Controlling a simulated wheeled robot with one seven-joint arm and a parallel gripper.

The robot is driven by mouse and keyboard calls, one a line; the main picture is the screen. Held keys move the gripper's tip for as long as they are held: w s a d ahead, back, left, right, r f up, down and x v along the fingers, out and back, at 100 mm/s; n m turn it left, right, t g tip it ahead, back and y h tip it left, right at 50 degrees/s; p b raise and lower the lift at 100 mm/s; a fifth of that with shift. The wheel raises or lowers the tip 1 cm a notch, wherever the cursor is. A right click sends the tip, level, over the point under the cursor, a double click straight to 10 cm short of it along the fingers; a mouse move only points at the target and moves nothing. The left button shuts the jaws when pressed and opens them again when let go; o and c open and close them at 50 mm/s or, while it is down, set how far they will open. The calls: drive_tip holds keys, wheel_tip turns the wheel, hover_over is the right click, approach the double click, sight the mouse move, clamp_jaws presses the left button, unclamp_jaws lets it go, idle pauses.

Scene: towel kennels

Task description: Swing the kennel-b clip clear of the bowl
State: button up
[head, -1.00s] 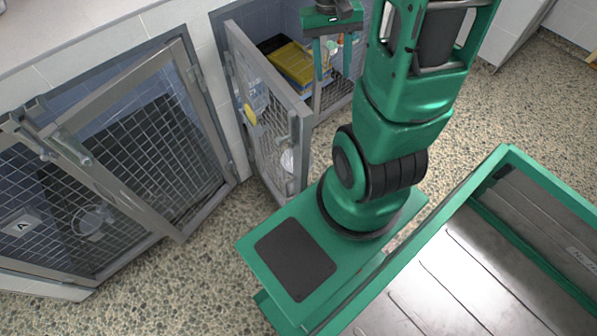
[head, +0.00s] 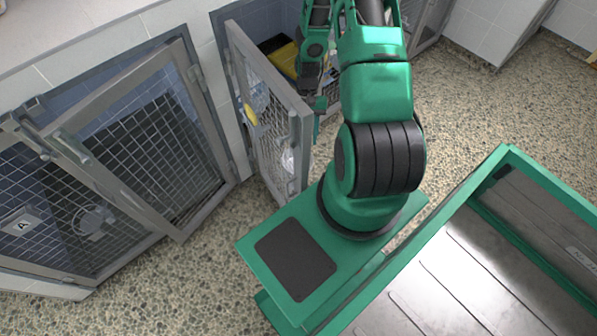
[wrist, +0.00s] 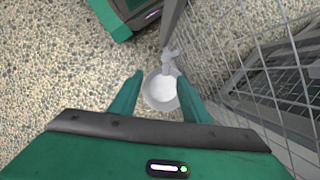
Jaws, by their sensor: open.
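The kennel-b door (head: 266,125) is a grey mesh door standing swung open. A whitish bowl (head: 288,160) shows through its lower mesh in the head view. In the wrist view the round white bowl (wrist: 160,91) is beside the door, with a pale grey clip (wrist: 170,60) at its rim, near the door's edge post. I cannot tell exactly how the clip bears on the bowl. My gripper (wrist: 158,88) is open, with the bowl seen between its two fingers and the clip just beyond. In the head view my gripper (head: 318,118) is by the door's free edge, partly hidden.
Yellow folded cloth (head: 285,58) lies in the kennel behind the door. Another mesh door (head: 92,190), with an A plate (head: 20,224), stands at the left. A yellow disc (head: 251,114) is on the kennel-b door. Speckled floor (head: 470,90) is open at the right.

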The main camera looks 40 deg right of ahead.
drive_tip(key=shift+y, duration=0.4)
drive_tip(key=x, duration=1.6)
drive_tip(key=shift+w+a+f, duration=0.1)
drive_tip(key=shift+w+a, duration=0.25)
drive_tip(key=c, duration=1)
